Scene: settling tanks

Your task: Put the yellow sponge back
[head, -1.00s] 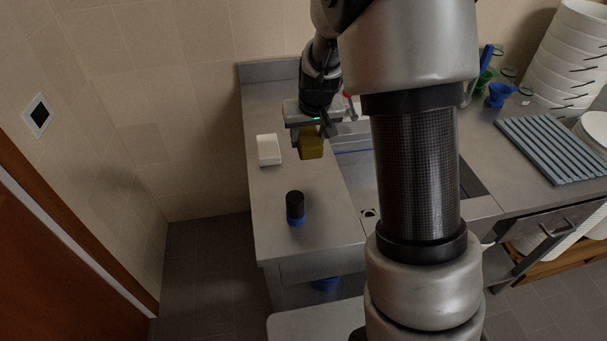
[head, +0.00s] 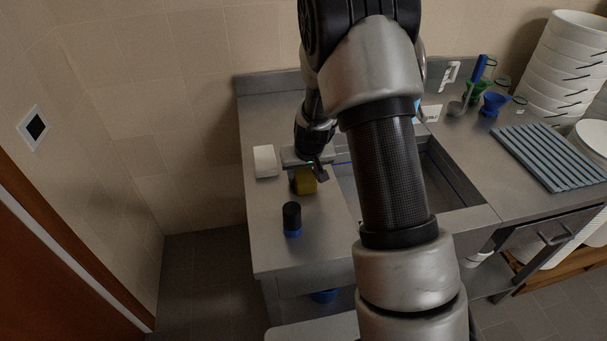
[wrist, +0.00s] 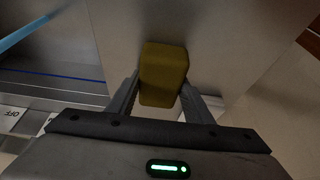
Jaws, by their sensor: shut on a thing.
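The yellow sponge (head: 306,182) is between the fingers of my gripper (head: 304,170), over the steel counter left of the sink. The wrist view shows the sponge (wrist: 163,72) held between both fingertips (wrist: 160,95). My gripper is shut on it. I cannot tell whether the sponge's underside touches the counter. A white block-like item (head: 265,161) lies on the counter to the left of the gripper. A black and blue cylinder (head: 292,219) stands upright in front of the sponge.
The sink basin (head: 455,180) is open to the right, partly behind my arm. A blue-grey ribbed rack (head: 548,157), blue and green funnels (head: 493,103) and stacked white tubs (head: 565,65) stand on the right. The counter (head: 275,245) is clear at its front left.

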